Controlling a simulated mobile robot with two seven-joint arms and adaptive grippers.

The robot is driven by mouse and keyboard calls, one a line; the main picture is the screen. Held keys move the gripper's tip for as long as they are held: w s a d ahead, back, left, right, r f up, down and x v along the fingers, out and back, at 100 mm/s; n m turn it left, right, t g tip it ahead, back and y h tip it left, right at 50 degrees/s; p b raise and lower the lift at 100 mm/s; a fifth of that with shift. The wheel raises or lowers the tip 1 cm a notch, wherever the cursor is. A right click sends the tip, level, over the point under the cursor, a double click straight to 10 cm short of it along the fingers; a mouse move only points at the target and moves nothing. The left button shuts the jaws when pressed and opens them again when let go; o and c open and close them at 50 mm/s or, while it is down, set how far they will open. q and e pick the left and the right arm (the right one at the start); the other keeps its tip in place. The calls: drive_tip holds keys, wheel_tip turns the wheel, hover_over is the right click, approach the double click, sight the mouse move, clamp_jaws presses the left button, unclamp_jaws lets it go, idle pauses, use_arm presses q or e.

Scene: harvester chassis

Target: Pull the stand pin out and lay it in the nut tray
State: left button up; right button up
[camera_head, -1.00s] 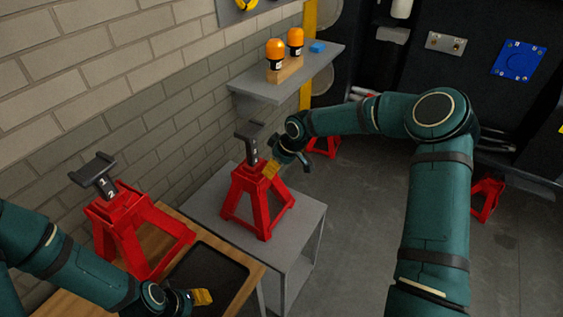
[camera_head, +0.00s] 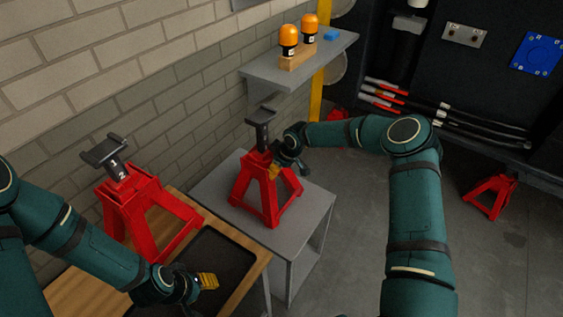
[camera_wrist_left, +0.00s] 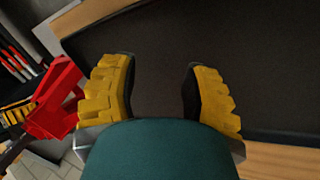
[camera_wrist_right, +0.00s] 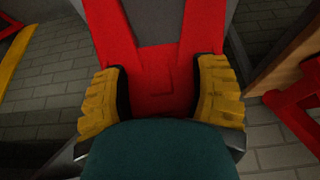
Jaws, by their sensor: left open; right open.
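A red stand (camera_head: 268,193) with a dark saddle post stands on a grey table. My right gripper (camera_head: 276,171) is at its upper right side. In the right wrist view my right gripper (camera_wrist_right: 162,90) is open, with the red stand (camera_wrist_right: 158,62) filling the space beyond its yellow fingers. I cannot make out the stand pin in any view. A black tray (camera_head: 232,243), which may be the nut tray, lies on the wooden bench. My left gripper (camera_head: 207,281) is open and empty over it, and the tray (camera_wrist_left: 160,50) also shows beyond the fingers in the left wrist view.
Another red stand (camera_head: 125,205), marked 1 and 2, stands on the wooden bench (camera_head: 88,290) beside the tray. A grey shelf (camera_head: 300,68) with two orange-topped items on a wooden block is above the grey table (camera_head: 220,180). Another red stand (camera_head: 490,193) is on the floor at right.

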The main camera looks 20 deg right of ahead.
drive_tip(key=shift+w+a+f, duration=0.15)
drive_tip(key=shift+f, duration=0.35)
clamp_jaws()
drive_tip(key=s+d+p, duration=0.1)
drive_tip(key=s+d, duration=0.4)
drive_tip(key=s, duration=0.1)
drive_tip(key=shift+s, duration=0.25)
idle(1.2)
drive_tip(key=shift+d, duration=0.1)
idle(0.6)
